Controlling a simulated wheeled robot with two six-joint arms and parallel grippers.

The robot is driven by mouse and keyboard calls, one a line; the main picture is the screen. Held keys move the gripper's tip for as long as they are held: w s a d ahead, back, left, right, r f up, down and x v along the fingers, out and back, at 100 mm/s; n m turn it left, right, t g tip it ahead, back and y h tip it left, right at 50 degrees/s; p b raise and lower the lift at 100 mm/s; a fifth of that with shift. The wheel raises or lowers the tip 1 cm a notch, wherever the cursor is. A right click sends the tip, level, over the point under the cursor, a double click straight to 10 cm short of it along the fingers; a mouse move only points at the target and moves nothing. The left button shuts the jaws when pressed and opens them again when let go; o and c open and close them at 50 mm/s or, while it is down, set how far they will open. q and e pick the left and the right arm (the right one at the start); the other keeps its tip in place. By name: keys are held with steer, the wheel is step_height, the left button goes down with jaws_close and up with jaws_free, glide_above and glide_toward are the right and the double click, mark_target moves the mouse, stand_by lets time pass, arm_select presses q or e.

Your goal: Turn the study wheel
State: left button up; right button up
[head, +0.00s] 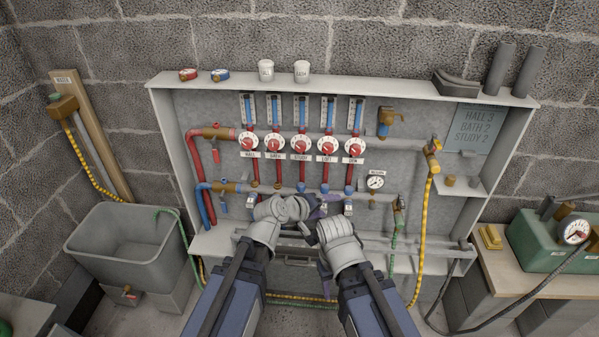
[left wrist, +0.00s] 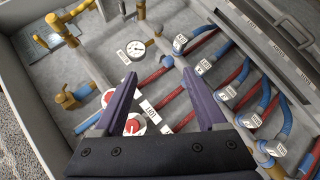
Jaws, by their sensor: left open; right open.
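The study wheel (head: 301,146) is a round white dial with a red centre. It is the middle one in a row of similar wheels above small name labels, and nothing covers it in the head view. My left gripper (head: 316,205) is below it, near the lower pipe rail and apart from it. In the left wrist view its purple jaws (left wrist: 160,75) are open and empty, above pipes.
The wheels sit in a shallow grey cabinet (head: 155,120) with red and blue pipes. A sign (head: 478,128) reads HALL 3, BATH 2, STUDY 2. A dial gauge (head: 375,182) and yellow hose (head: 422,235) are at the right. A grey sink (head: 125,245) stands at the left.

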arm_select(q)
step_height(320, 180, up, 2)
steer(key=w+n+t, duration=0.2)
steer(key=w+n, duration=0.1)
steer(key=n+t+y+b, duration=0.3)
steer(key=n+t+y, duration=0.4)
steer(key=n, duration=1.1)
glide_toward(300, 149)
steer(key=w, duration=0.1)
steer(key=shift+w+d, duration=0.1)
steer(key=shift+w, duration=4.05)
arm_select(e)
step_height(300, 149, down, 5)
steer(key=shift+f, duration=0.1)
arm_select(q)
jaws_close()
